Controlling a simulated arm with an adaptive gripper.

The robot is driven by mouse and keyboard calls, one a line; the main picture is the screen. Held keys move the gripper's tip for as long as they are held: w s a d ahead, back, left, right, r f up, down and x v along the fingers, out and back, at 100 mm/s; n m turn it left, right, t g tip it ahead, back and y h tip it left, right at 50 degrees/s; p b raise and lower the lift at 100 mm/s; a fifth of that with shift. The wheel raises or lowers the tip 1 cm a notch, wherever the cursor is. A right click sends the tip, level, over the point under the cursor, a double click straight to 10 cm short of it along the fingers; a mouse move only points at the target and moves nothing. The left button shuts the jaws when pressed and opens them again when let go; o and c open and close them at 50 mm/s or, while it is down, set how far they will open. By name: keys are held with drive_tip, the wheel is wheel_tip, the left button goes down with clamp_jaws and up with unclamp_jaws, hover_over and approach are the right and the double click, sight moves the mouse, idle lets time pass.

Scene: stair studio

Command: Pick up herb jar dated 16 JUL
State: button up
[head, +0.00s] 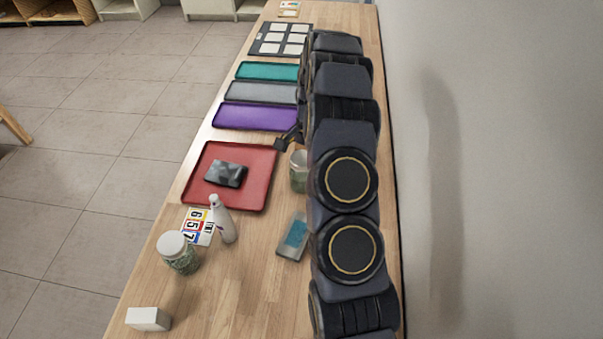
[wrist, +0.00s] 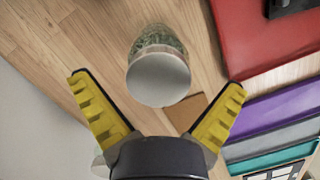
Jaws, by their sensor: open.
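One herb jar (head: 299,172) stands right of the red tray, partly hidden by my arm in the head view. A jar with a plain pale lid and green contents (wrist: 158,70) shows in the wrist view, in front of and between my fingers, apart from them. A second herb jar (head: 178,254) with a white lid and green contents stands nearer, at the table's left edge. No date is readable on either jar. My gripper (wrist: 158,84) is open and empty, its yellow fingers spread wide. In the head view it is mostly hidden behind my arm.
A red tray (head: 256,197) holds a dark patterned block (head: 227,174). Purple (head: 256,117), grey (head: 261,92) and teal (head: 267,71) trays lie beyond. A white bottle (head: 223,222), number card (head: 197,227), blue-topped item (head: 294,238) and white box (head: 148,318) are nearer. A wall bounds the right.

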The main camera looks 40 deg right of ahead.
drive_tip(key=f, duration=0.3)
drive_tip(key=shift+s+a, duration=0.1)
drive_tip(key=shift+a, duration=0.1)
drive_tip(key=shift+r, duration=0.1)
drive_tip(key=c, duration=1.1)
drive_tip(key=shift+r, duration=0.15)
